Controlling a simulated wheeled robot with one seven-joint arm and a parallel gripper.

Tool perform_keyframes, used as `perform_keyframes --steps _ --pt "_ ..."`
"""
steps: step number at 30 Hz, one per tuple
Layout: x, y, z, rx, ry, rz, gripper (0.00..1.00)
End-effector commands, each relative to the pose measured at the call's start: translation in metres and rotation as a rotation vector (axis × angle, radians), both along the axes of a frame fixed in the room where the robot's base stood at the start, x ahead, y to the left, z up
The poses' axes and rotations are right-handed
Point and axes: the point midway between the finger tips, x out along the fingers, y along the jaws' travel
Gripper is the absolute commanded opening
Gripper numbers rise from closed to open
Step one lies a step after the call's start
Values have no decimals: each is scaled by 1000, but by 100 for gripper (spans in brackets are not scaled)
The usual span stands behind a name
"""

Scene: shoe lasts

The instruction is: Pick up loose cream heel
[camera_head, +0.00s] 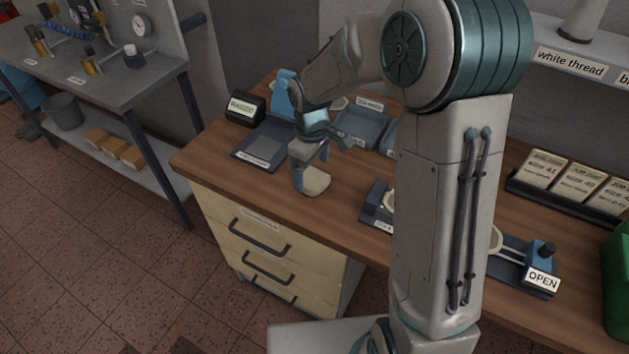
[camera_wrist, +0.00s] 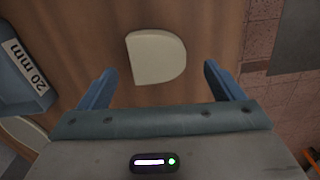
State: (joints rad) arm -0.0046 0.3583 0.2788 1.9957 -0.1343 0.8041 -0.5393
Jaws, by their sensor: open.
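The loose cream heel (camera_head: 316,182) lies flat on the wooden bench near its front edge. In the wrist view the heel (camera_wrist: 156,57) is a cream D-shaped piece, straight on its left side and rounded on its right. My gripper (camera_head: 310,178) is above and beside it in the head view, pointing down and partly covering it. In the wrist view my gripper (camera_wrist: 160,85) is open, with blue fingers apart on either side and the heel between and a little beyond their tips. Nothing is in its grip.
A blue tray marked 20 mm (camera_wrist: 27,80) is at left in the wrist view. A dark flat tray (camera_head: 262,145) and a blue-grey bin (camera_head: 362,127) stand behind the heel. A drawer unit (camera_head: 268,240) is under the bench. A fixture marked OPEN (camera_head: 541,281) stands at right.

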Motion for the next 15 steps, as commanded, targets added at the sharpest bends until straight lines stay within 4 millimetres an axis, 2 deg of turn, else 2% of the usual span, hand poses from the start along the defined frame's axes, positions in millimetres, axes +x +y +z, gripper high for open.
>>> perform_keyframes --steps 6,15 --pt "1 0 -31 -1 3 0 87" --pt "1 0 -37 0 1 -1 87"
